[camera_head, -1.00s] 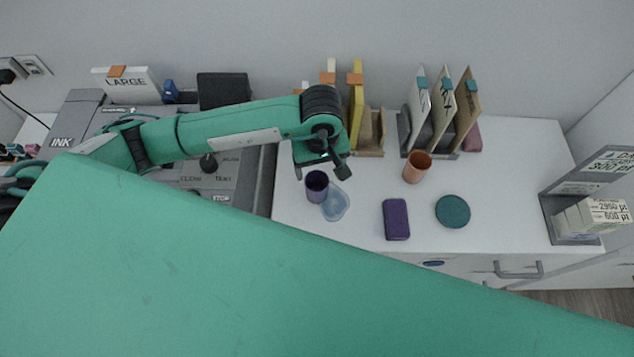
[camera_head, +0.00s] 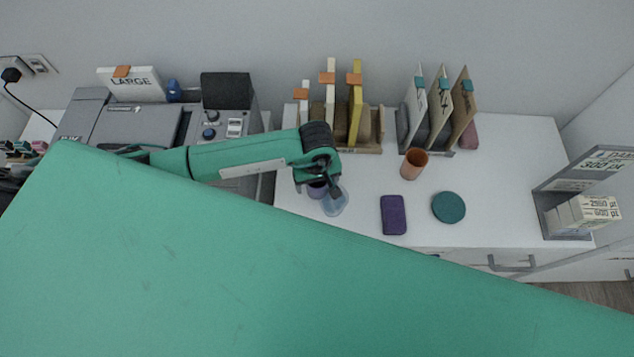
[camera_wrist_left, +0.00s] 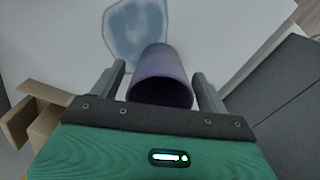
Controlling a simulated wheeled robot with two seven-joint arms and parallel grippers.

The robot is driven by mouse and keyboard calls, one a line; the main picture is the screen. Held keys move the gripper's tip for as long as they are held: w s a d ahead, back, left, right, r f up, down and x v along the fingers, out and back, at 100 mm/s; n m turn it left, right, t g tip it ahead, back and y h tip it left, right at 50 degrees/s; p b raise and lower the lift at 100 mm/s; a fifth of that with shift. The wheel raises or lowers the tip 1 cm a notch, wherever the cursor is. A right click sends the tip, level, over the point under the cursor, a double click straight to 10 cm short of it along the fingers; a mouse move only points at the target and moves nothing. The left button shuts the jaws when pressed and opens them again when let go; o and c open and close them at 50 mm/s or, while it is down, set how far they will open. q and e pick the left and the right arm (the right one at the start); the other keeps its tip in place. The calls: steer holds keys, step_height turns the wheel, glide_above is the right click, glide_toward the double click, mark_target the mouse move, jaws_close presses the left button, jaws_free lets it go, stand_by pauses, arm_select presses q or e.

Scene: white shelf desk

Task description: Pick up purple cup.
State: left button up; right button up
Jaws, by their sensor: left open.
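The purple cup (camera_wrist_left: 163,72) is in the left wrist view, its dark open mouth toward the camera. My left gripper (camera_wrist_left: 161,78) is open, with one finger on each side of the cup. A small gap shows beside the left finger; I cannot tell whether either finger touches it. In the head view the cup (camera_head: 317,189) is mostly hidden under my left gripper (camera_head: 326,190). My right gripper is not in view.
A translucent blue coaster (camera_head: 336,201) lies beside the cup. A purple case (camera_head: 394,214), a teal disc (camera_head: 448,207) and an orange cup (camera_head: 414,164) stand to the right on the white desk (camera_head: 500,185). File holders (camera_head: 436,115) line the back. A grey machine (camera_head: 135,125) is left.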

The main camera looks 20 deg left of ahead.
arm_select(q)
steer(key=c, duration=1.1)
steer(key=shift+c, duration=0.2)
steer(key=shift+r, duration=0.2)
